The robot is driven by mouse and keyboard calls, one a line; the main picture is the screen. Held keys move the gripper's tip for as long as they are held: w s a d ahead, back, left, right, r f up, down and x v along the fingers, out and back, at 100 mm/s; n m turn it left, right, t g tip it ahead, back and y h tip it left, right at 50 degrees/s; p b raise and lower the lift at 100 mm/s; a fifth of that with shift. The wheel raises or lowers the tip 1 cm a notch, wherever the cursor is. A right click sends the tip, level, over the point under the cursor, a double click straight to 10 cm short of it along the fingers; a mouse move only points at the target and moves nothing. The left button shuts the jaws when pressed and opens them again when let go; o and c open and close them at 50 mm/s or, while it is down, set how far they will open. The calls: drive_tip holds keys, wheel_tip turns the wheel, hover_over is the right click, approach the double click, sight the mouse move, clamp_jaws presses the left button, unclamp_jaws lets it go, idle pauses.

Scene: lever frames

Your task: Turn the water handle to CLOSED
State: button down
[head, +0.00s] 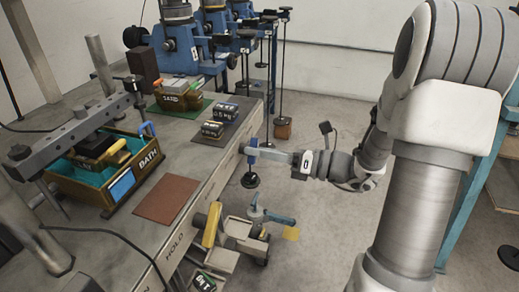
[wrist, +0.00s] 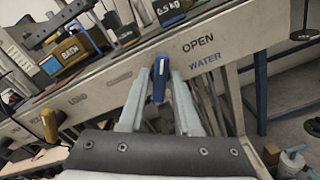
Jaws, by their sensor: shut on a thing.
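The blue water handle (wrist: 159,80) has a pale stripe and stands at the front edge of the bench. It sits between the two pale fingers of my gripper (wrist: 161,72), which is shut on it. In the wrist view the word OPEN is on the bench edge to the right of the handle, with WATER below it. No CLOSED label can be read. In the head view my gripper (head: 257,152) reaches in from the right to the bench edge, and a small blue part of the handle (head: 251,146) shows at its fingertips.
The bench (head: 185,150) carries a BATH box (head: 148,162), a brown mat (head: 167,199) and dark weight blocks (head: 224,113). Below its front edge are a yellow handle (head: 212,225) and a blue-handled fixture (head: 272,217). Open floor lies to the right.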

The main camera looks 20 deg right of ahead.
drive_tip(key=shift+n+b, duration=2.75)
drive_tip(key=shift+n, duration=4.75)
drive_tip(key=c, duration=0.8)
unclamp_jaws()
drive_tip(key=shift+s, duration=0.1)
